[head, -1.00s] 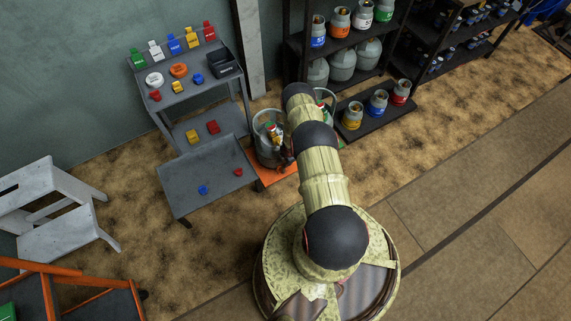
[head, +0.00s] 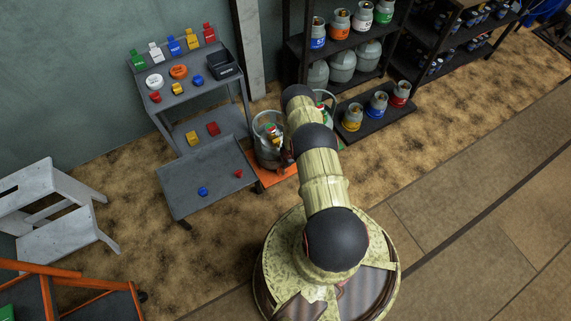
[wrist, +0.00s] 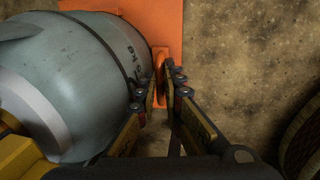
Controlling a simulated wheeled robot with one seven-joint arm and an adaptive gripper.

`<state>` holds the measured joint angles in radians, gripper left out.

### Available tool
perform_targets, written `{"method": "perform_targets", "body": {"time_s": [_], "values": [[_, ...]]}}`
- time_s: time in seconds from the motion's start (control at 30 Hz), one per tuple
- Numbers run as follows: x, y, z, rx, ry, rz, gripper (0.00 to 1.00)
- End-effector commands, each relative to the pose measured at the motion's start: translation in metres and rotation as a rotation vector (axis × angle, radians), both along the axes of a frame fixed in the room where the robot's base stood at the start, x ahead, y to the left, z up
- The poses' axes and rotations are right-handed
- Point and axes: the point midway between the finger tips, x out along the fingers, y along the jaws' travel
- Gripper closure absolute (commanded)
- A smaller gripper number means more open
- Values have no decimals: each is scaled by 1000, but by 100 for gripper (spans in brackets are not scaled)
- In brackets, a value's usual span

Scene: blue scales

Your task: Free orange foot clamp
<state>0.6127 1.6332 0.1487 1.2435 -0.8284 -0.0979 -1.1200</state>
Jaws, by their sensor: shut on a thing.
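The grey gas cylinder (wrist: 85,75) fills the left of the wrist view and stands by an orange base plate (wrist: 145,15). An upright orange foot clamp (wrist: 160,62) rises from that plate beside the cylinder. My gripper (wrist: 160,80) is low beside the cylinder, its fingers closed on the clamp from either side; the exact contact is partly hidden. In the head view the cylinder (head: 266,150) and the orange plate (head: 278,176) show left of my arm, which hides most of my gripper.
A grey side table (head: 212,178) with a blue piece (head: 203,191) and a red piece (head: 238,173) stands left of the cylinder. Racks with cylinders (head: 345,50) stand behind. A low dark platform (head: 390,112) holds small cylinders. Floor is bare right of the clamp.

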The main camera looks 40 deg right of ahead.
Motion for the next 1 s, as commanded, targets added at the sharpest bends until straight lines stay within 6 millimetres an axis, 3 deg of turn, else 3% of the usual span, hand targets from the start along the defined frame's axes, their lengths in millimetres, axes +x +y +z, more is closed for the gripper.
{"method": "perform_targets", "body": {"time_s": [0.5,1.0], "values": [[0,0,1,-2,-7,1,100],[-14,3,2,-21,-93,-2,100]]}}
